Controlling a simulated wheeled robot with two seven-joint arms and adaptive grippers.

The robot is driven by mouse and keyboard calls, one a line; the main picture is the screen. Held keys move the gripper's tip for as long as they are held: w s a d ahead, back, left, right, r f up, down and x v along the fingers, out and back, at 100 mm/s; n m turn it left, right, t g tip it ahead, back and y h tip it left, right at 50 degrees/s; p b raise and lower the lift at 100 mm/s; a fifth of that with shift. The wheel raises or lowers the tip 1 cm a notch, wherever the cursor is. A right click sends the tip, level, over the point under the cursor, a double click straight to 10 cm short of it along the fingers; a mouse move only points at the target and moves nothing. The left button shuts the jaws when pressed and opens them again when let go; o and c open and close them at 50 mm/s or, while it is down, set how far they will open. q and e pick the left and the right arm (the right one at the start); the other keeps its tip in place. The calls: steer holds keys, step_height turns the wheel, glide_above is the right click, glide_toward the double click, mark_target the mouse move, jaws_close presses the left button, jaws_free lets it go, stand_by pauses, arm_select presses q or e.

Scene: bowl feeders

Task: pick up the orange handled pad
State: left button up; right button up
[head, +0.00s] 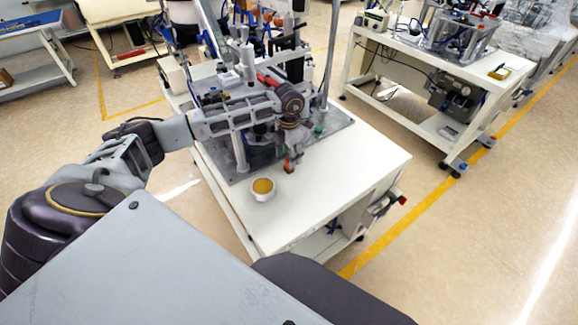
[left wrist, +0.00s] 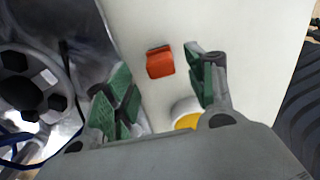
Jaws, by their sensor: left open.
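The orange handled pad (left wrist: 160,63) lies on the white table in the left wrist view. It appears as a small orange block with a dark top edge, just beyond and between the fingertips. In the head view only a small orange-red part (head: 288,166) shows below my left gripper (head: 295,145). In the left wrist view the green-padded fingers of my left gripper (left wrist: 158,82) are apart with nothing between them. My right gripper is in neither view.
A white cup with yellow contents (head: 262,189) stands near the pad on the white table (head: 330,190); it is partly hidden in the left wrist view (left wrist: 186,112). A metal machine (head: 240,150) stands behind and left. The table's right side is clear.

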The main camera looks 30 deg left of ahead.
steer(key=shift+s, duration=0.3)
arm_select(q)
steer(key=shift+f, duration=0.2)
steer(key=shift+f, duration=0.25)
step_height(320, 180, down, 4)
steer(key=shift+r+p, duration=0.25)
steer(key=shift+p, duration=0.1)
steer(key=shift+f, duration=0.45)
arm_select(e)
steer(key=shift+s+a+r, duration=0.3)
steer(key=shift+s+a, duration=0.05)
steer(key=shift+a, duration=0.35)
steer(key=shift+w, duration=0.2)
